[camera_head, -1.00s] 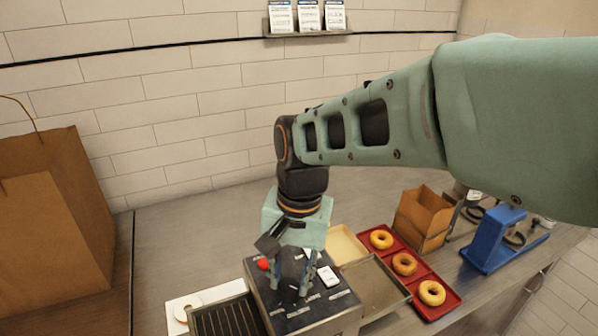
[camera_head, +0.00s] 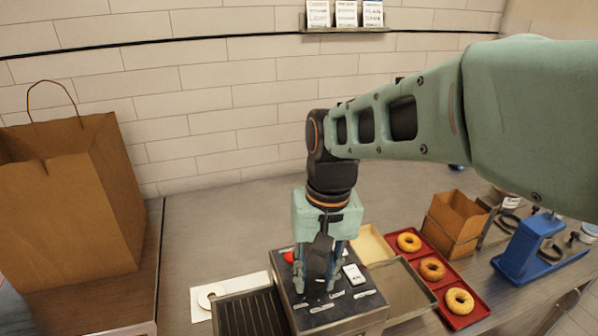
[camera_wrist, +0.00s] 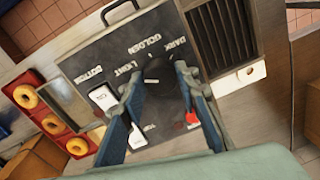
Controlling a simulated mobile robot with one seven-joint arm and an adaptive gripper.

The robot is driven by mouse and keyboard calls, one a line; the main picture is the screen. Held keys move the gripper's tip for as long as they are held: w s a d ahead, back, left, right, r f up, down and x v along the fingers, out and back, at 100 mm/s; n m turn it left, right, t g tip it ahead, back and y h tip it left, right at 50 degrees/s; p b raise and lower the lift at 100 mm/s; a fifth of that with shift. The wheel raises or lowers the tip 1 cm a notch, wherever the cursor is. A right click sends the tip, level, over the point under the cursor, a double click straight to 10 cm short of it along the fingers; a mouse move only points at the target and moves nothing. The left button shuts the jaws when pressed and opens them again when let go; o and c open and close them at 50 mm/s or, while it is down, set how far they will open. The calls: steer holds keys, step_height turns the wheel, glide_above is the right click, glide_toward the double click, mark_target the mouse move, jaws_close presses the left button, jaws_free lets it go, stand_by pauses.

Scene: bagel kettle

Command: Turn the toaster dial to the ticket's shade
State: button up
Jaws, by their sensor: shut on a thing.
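The toaster (camera_head: 345,318) stands at the front centre, with a dark control panel on top. In the wrist view its panel (camera_wrist: 120,45) has a black dial (camera_wrist: 158,68) with LIGHT, GOLDEN and DARK printed around it. My gripper (camera_wrist: 160,78) reaches down with a finger on each side of the dial and is shut on it. In the head view my gripper (camera_head: 316,284) hides the dial. I cannot tell which word the dial points to. Three tickets (camera_head: 345,14) stand on a wall shelf; their text is too small to read.
A white switch (camera_wrist: 103,97) and a red button (camera_wrist: 192,118) sit near the fingers. A red tray (camera_head: 485,309) with bagels, a small paper bag (camera_head: 455,222) and a blue device (camera_head: 525,250) are right. A large paper bag (camera_head: 75,200) stands left.

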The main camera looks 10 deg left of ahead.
steer(key=shift+s+a+f, duration=0.1)
steer(key=shift+s+f, duration=0.1)
steer(key=shift+s, duration=0.05)
steer(key=o, duration=1.1)
steer(key=shift+o, duration=0.3)
steer(key=shift+w+r, duration=0.1)
steer(key=shift+r, duration=0.05)
steer(key=shift+a, duration=0.1)
